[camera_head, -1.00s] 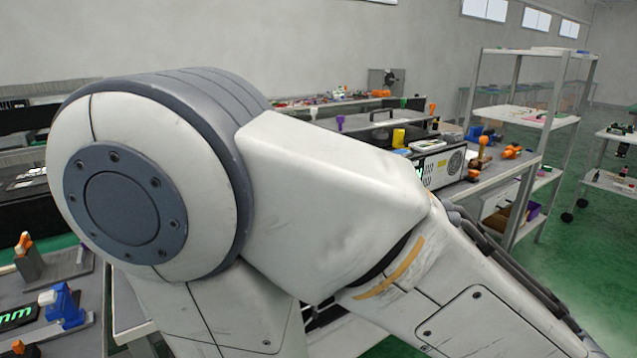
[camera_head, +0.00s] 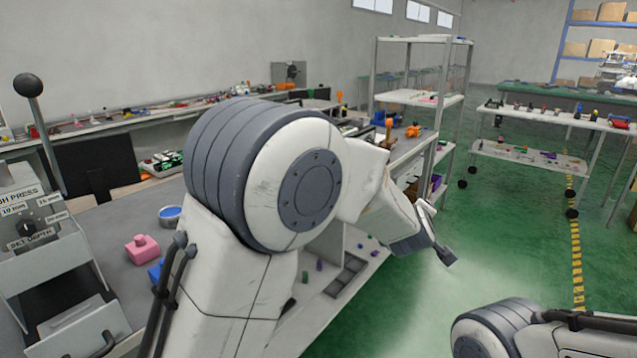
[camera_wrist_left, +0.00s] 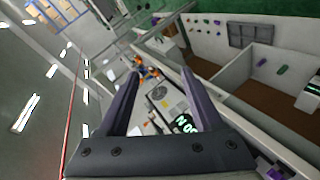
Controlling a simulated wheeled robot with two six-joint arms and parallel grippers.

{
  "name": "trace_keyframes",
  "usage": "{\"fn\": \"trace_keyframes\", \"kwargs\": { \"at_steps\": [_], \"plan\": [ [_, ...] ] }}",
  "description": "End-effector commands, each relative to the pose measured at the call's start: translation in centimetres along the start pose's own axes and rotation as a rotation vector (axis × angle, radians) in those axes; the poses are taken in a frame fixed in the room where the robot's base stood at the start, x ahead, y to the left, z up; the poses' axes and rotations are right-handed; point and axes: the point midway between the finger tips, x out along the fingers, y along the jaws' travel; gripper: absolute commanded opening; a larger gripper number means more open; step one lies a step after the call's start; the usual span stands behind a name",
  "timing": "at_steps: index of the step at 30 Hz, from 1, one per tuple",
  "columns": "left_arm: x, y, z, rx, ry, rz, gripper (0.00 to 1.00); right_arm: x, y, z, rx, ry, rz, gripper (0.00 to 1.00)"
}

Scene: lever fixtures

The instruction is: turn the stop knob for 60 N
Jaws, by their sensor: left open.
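My right gripper is out of view.
A press (camera_head: 45,235) with a black-ball lever (camera_head: 28,86) and a mm-marked depth dial stands at the left.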

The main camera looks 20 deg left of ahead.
Motion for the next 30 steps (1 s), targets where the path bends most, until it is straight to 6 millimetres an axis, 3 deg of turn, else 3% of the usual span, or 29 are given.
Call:
{"fn": "trace_keyframes", "kwargs": {
  "at_steps": [1, 3, 6, 9, 12, 17, 30],
  "plan": [
    [2.7, -0.8, -3.4, -0.121, 0.149, 0.012, 0.67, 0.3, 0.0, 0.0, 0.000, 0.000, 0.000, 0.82],
    [4.8, -2.0, -8.1, -0.279, 0.360, 0.043, 0.67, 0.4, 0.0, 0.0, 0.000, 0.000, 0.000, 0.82],
    [5.8, -4.7, -13.6, -0.447, 0.627, 0.083, 0.67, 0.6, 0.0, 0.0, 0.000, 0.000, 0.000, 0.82],
    [5.5, -7.3, -17.1, -0.551, 0.829, 0.117, 0.67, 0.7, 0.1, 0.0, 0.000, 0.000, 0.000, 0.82],
    [4.8, -9.1, -18.9, -0.605, 0.957, 0.139, 0.67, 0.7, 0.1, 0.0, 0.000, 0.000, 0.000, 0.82],
    [4.6, -10.1, -20.5, -0.633, 1.030, 0.154, 0.67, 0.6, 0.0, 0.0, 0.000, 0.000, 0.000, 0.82],
    [8.5, -11.3, -26.8, -0.631, 1.028, 0.154, 0.67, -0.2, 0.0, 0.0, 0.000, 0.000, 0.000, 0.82]
  ]
}}
